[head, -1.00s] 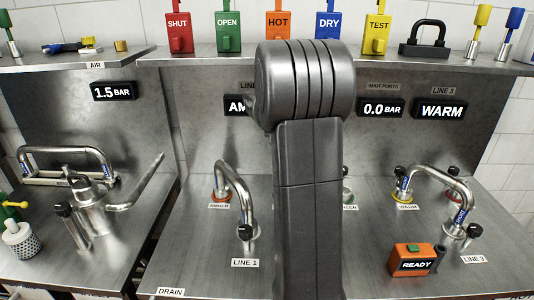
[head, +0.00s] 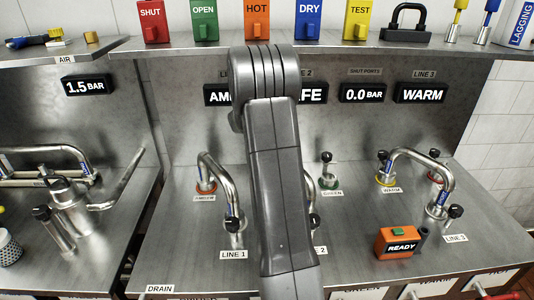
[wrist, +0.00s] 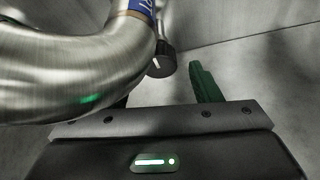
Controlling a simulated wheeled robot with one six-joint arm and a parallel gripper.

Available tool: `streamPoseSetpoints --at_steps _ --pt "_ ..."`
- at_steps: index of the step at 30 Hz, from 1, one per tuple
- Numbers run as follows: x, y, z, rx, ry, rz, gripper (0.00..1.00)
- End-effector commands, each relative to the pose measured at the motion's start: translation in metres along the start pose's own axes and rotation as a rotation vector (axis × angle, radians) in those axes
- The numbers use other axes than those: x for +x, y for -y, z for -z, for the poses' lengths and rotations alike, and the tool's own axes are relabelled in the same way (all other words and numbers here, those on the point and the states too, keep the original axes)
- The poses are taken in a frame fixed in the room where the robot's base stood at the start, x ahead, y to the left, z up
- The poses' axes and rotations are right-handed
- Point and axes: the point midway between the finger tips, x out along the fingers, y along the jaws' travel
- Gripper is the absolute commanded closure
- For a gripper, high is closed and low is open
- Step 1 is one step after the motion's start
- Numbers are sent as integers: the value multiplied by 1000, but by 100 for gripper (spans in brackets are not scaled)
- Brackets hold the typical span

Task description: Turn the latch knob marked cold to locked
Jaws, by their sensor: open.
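I cannot read a knob marked cold in either view. In the wrist view a black knob (wrist: 161,62) with a white mark sits beside a curved steel pipe (wrist: 70,75) with a blue band. My gripper (wrist: 162,88) is open and empty; its green right finger stands to the right of that knob, apart from it. The left finger is mostly hidden by the pipe. In the head view my arm hides my gripper and much of line 2. Other black knobs show at line 1 (head: 232,225), green (head: 326,157) and line 3 (head: 455,211).
The curved pipe lies close above my gripper on the left. A line 1 pipe (head: 213,172) and a line 3 pipe (head: 423,158) stand on the steel bench (head: 355,215). An orange READY box (head: 397,243) sits at the right. A shelf with coloured tags runs behind.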

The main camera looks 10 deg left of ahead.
Motion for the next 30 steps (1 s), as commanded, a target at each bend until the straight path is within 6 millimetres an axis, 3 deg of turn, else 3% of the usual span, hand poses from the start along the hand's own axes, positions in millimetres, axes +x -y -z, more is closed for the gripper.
streamPoseSetpoints --at_steps 6,14,21,30 --pt "13 0 0 0 0 0 43" --pt "14 0 0 0 0 0 43" --pt "13 0 0 0 0 0 87" --pt "18 1 -2 89 0 -36 87"
